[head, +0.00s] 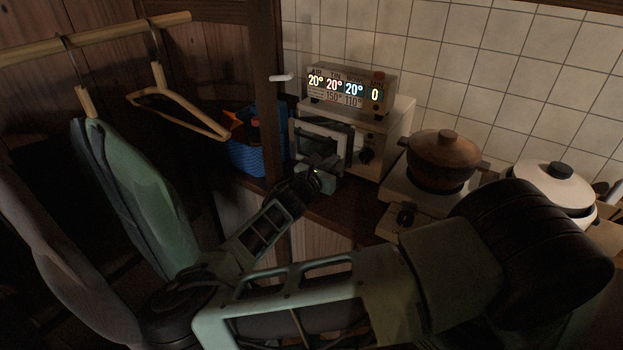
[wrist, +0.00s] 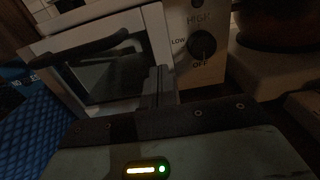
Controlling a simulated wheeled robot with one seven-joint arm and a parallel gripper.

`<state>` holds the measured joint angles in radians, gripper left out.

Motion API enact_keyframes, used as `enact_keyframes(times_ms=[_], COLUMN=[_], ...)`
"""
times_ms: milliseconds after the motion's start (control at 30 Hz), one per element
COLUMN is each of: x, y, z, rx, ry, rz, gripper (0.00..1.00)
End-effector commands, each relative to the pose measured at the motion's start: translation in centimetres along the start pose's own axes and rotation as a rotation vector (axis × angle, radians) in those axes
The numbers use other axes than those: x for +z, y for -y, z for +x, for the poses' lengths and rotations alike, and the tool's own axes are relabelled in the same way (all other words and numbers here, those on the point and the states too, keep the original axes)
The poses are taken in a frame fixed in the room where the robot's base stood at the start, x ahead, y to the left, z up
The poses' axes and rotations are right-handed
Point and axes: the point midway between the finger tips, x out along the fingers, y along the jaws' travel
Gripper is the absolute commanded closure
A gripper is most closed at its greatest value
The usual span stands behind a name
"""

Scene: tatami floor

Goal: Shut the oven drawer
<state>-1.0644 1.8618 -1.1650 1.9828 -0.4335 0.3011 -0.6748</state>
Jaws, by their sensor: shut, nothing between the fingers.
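The oven is a small pale box (head: 391,126) on the counter against the tiled wall. Its drawer (head: 322,132) has a light frame, a dark window and a dark handle, and appears to stand out from the body. In the wrist view the drawer front (wrist: 151,43) fills the upper left, beside the panel with the dial. My gripper (head: 316,173) is shut and empty, low in front of the drawer's right part. In the wrist view its fingertips (wrist: 160,72) are near the drawer's right edge; I cannot tell whether they touch it.
A lit display box (head: 350,91) stands on the oven. A blue basket (head: 248,155) is left of it, beyond a wooden post. A brown pot (head: 442,158) on a burner and a white lidded pot (head: 552,184) stand right. Clothes and a hanger (head: 180,110) hang left.

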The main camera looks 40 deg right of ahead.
Motion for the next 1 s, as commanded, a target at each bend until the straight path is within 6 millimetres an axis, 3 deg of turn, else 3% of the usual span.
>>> enact_keyframes(times_ms=[100,300,1000], x=[0.1,0.0,0.2], y=[0.1,0.0,-0.2], z=[2.5,4.7,5.1], rx=[-0.003,-0.001,-0.002], ry=[0.002,0.001,0.002], rz=[-0.001,-0.001,0.002], gripper=[1.00,1.00,1.00])
